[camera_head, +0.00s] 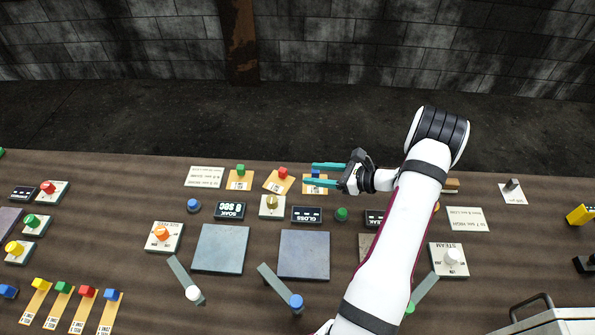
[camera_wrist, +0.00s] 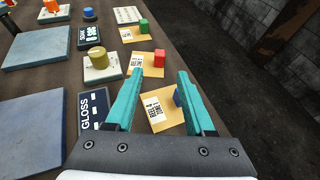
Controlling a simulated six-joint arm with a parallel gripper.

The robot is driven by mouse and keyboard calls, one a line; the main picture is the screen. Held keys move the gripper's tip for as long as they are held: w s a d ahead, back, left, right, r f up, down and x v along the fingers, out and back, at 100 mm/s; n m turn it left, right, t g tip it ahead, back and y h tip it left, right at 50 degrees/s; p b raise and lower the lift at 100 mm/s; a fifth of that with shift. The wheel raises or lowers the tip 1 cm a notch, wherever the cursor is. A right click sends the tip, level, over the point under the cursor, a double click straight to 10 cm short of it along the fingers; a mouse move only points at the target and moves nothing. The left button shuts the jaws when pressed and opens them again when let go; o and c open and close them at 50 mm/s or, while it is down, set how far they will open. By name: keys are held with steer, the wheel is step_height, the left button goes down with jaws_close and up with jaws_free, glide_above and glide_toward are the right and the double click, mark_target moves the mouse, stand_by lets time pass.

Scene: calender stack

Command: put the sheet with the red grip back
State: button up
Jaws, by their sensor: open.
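A tan sheet with a red grip (camera_head: 277,185) lies near the back edge of the table, between a green-grip sheet (camera_head: 239,183) and a blue-grip sheet (camera_head: 315,188). Its red block (camera_wrist: 159,57) stands on its far end in the wrist view. My gripper (camera_head: 309,173) is open and empty, with its two teal fingers over the blue-grip sheet, to the right of the red-grip sheet. In the wrist view the blue block (camera_wrist: 177,97) shows between the fingers, partly hidden by one. Another red-grip sheet (camera_head: 80,315) lies in a row at the front left.
Two grey slabs (camera_head: 222,250) (camera_head: 304,256) lie mid-table, with slanted levers in front. A SOAK display (camera_head: 231,210), a GLOSS display (camera_head: 306,215) and a brass knob (camera_head: 271,202) stand between the slabs and the sheets. A STEAM knob (camera_head: 452,257) is at right.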

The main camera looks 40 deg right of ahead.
steer(key=shift+s+d+r, duration=0.25)
steer(key=shift+s+r, duration=0.05)
steer(key=shift+s, duration=0.3)
steer(key=s+a+r+n+g+y, duration=0.15)
steer(key=a+r+n+g, duration=0.5)
steer(key=a, duration=0.65)
steer(key=a+r+n+g+y, duration=0.25)
steer(key=a+r+n, duration=0.6)
steer(key=a, duration=0.55)
steer(key=s+a+r+n+g+h, duration=0.1)
steer(key=s+a+n+h, duration=0.2)
steer(key=s, duration=0.6)
steer(key=s+a+r+n+g+h, duration=0.1)
steer(key=s+a+n+h, duration=0.3)
steer(key=s+n, duration=0.4)
steer(key=shift+s+g, duration=0.65)
steer(key=shift+g, duration=0.15)
